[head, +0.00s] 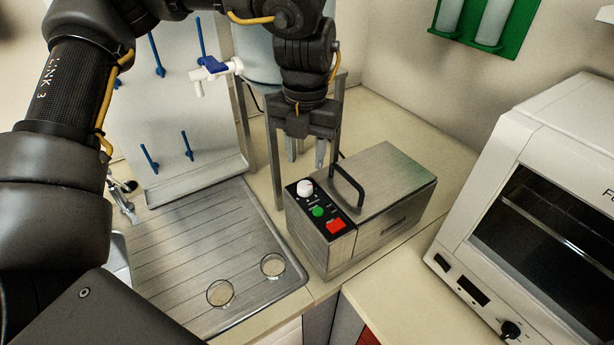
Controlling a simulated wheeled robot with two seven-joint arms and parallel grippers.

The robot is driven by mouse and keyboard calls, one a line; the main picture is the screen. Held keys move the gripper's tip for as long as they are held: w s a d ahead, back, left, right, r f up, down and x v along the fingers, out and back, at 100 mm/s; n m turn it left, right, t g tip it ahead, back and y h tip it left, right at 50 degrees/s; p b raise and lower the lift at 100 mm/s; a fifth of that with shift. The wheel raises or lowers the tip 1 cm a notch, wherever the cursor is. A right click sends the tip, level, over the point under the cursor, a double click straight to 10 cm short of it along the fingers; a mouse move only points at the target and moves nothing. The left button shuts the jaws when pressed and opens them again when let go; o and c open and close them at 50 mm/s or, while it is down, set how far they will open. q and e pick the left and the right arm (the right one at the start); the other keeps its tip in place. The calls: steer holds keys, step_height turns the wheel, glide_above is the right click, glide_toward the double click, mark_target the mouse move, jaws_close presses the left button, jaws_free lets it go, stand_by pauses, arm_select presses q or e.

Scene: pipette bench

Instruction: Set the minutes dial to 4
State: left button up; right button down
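A steel box-shaped device (385,200) stands on the bench, with a black control panel at its left end. The panel carries a white round dial (305,187), a green button (317,211) and a red switch (336,226). The dial's markings are too small to read. My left gripper (306,158) points down just above and behind the dial, apart from it. Its two fingers are spread, with nothing visible between them. My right gripper is not in view.
A black handle (348,185) rises from the device's lid, close to the gripper. A metal stand (274,150) is behind. A steel drainboard (185,255) with two glass dishes is at left. A white oven (535,200) with a black knob (511,329) stands at right.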

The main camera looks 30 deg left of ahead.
mark_target(305, 185)
arm_select(q)
steer(key=f, duration=0.5)
steer(key=shift+s+f+p, duration=0.25)
steer(key=shift+p, duration=0.05)
steer(key=shift+f, duration=0.35)
steer(key=shift+w+f, duration=0.2)
steer(key=shift+f, duration=0.2)
steer(key=shift+s, duration=0.1)
steer(key=shift+c, duration=0.7)
steer(key=shift+r, duration=0.1)
steer(key=c, duration=0.6)
steer(key=shift+o, duration=0.2)
